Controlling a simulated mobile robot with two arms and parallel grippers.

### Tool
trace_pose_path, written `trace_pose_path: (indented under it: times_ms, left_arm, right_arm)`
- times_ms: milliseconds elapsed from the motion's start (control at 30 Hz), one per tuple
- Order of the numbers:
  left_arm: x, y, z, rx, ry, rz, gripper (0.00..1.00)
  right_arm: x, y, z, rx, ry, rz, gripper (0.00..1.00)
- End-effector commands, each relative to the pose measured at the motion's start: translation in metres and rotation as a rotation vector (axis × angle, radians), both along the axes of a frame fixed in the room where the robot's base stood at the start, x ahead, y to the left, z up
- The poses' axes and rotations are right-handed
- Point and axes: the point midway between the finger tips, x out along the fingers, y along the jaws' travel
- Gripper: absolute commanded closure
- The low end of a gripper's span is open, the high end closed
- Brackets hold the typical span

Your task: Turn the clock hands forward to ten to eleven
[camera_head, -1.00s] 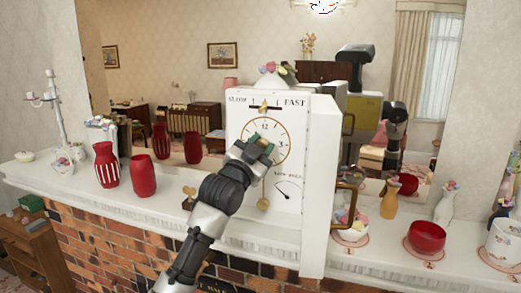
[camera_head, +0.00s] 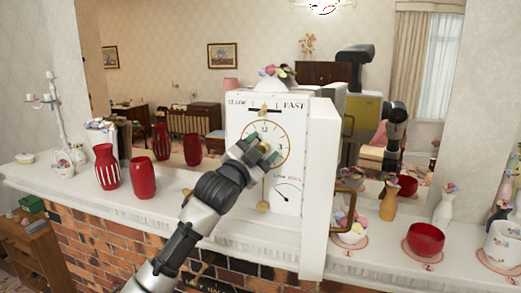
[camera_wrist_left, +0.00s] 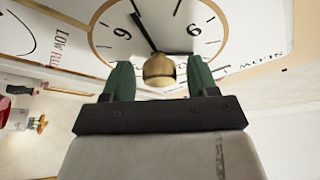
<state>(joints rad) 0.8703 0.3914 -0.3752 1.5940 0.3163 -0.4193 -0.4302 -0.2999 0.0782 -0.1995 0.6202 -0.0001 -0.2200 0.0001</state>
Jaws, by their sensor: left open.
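The clock (camera_head: 295,190) is a tall white case on the mantelpiece. Its round face (camera_head: 287,132) has a gold ring, and my left gripper (camera_head: 265,151) covers its middle and lower part. In the left wrist view the face (camera_wrist_left: 105,60) appears turned around, with a thin dark hand (camera_wrist_left: 144,27) running down to a round brass knob (camera_wrist_left: 160,72). The knob lies between the green fingers of my left gripper, with gaps on both sides. The gripper is open. The time shown cannot be read. My right gripper is not in view.
Red vases (camera_head: 143,177) stand left of the clock on the white mantel. A pendulum bob (camera_head: 263,207) hangs below the face. A brass handle (camera_head: 345,208), a red bowl (camera_head: 426,238) and small vases are on the right. A mirror is behind.

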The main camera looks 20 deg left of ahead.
Motion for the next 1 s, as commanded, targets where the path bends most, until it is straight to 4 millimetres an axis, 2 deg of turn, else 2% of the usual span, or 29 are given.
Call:
trace_pose_path:
  times_ms: [133,233,500,700,1000]
  left_arm:
    - [-0.003,0.001,-0.003,0.0,0.0,0.0,0.41]
    - [-0.013,0.005,-0.009,0.002,0.0,0.001,0.41]
    - [-0.062,0.02,-0.026,0.002,-0.002,0.001,0.41]
    - [-0.09,0.028,-0.032,0.002,-0.001,0.001,0.41]
    - [-0.099,0.03,-0.032,0.0,0.001,0.0,0.41]
  right_arm:
    - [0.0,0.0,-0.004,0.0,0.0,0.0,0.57]
    - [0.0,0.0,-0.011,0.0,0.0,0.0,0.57]
    - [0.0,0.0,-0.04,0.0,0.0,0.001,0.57]
    - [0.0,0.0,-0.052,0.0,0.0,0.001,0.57]
    - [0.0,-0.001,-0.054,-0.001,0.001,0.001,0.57]
